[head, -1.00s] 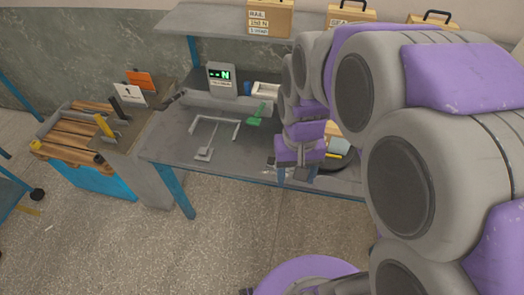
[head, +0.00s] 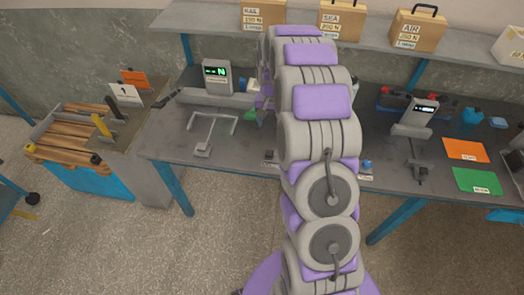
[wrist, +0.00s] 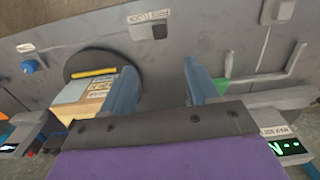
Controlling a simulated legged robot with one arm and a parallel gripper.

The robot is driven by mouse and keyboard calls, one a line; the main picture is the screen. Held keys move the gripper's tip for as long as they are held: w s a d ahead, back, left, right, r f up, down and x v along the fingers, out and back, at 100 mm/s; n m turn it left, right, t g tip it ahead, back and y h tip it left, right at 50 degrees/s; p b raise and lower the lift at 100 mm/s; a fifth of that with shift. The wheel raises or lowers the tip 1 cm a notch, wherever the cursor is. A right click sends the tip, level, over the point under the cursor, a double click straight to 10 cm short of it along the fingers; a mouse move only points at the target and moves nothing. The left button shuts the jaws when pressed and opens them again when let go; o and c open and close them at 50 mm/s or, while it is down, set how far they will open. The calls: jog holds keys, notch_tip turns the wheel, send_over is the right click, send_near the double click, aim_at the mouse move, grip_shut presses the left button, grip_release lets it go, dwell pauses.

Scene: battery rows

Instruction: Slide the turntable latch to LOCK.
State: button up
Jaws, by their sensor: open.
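In the wrist view, which looks upside down, the latch (wrist: 160,32) is a small dark block on a light grey plate beside a white label whose lettering I cannot read surely. The dark round turntable (wrist: 72,68) is left of it, carrying a cardboard-coloured box (wrist: 100,92) with a yellow strip beside it. My gripper (wrist: 158,75) is open and empty. Its two blue fingers are apart, and the latch shows beyond the gap between them, not touched. In the head view, my arm hides the turntable and most of my gripper; a small dark latch piece shows (head: 269,155) at the bench's front edge.
A grey bracket frame (head: 212,125) and a scale with a green display (head: 217,75) stand left on the bench. A blue knob (wrist: 30,65) lies beyond the turntable. Orange (head: 465,150) and green mats lie right. A shelf (head: 380,45) with several cases runs above.

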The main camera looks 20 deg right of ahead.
jog(key=f, duration=0.1)
jog(key=b, duration=0.2)
send_near(270, 153)
notch_tip(270, 153, down, 8)
jog(key=shift+w+f, duration=0.1)
jog(key=shift+w, duration=0.05)
dwell(0.3)
grip_shut()
dwell(0.5)
